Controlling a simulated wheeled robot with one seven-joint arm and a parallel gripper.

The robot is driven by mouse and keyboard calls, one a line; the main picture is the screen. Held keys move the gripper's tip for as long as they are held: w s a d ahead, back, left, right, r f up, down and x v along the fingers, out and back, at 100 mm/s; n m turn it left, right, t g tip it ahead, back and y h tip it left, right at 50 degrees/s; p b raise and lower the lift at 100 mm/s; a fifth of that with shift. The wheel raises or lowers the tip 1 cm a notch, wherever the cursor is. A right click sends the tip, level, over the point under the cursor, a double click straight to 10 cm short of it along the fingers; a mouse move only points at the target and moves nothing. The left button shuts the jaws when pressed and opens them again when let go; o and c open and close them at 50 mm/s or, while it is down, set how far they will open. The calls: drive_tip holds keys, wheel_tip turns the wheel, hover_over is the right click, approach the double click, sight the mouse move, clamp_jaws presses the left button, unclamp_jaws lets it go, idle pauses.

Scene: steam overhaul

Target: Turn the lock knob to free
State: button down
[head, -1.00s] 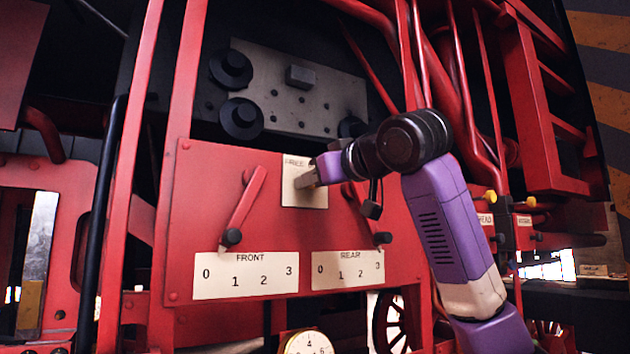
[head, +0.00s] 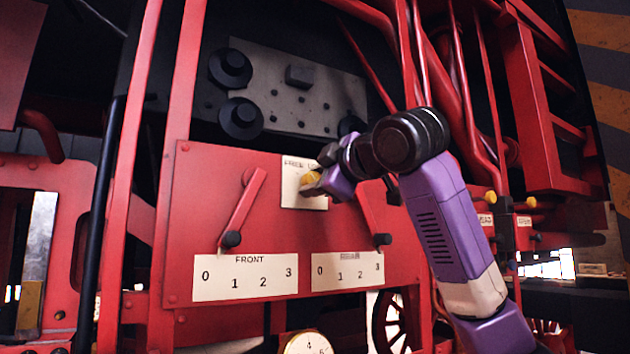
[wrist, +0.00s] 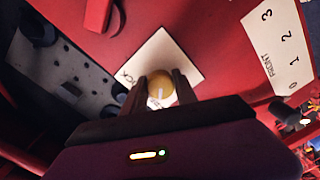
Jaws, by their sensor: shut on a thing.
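The lock knob (head: 309,182) is a round yellow knob on a cream plate (head: 290,201) on the red panel. The plate's top edge reads "FREE" and part of a second word, the rest hidden behind my gripper. My gripper (head: 318,183) reaches the knob from the right and is shut on it. In the wrist view the knob (wrist: 161,85) sits between the two dark fingers, with a pale mark on its face. The wrist view appears rolled against the plate, with the letters "CK" readable at the plate's left corner.
Two red levers with black ends flank the plate: the front lever (head: 243,210) to the left and the rear lever (head: 372,215) to the right, close under my arm. Number plates FRONT (head: 246,277) and REAR (head: 347,270) lie below. Black round fittings stick out above.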

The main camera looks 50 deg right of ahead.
drive_tip(key=shift+n, duration=0.4)
drive_tip(key=c, duration=1)
unclamp_jaws()
drive_tip(key=shift+o, duration=0.2)
drive_tip(key=b+v, duration=0.3)
drive_tip(key=v, duration=0.4)
drive_tip(key=shift+s, duration=0.4)
drive_tip(key=shift+a, duration=0.15)
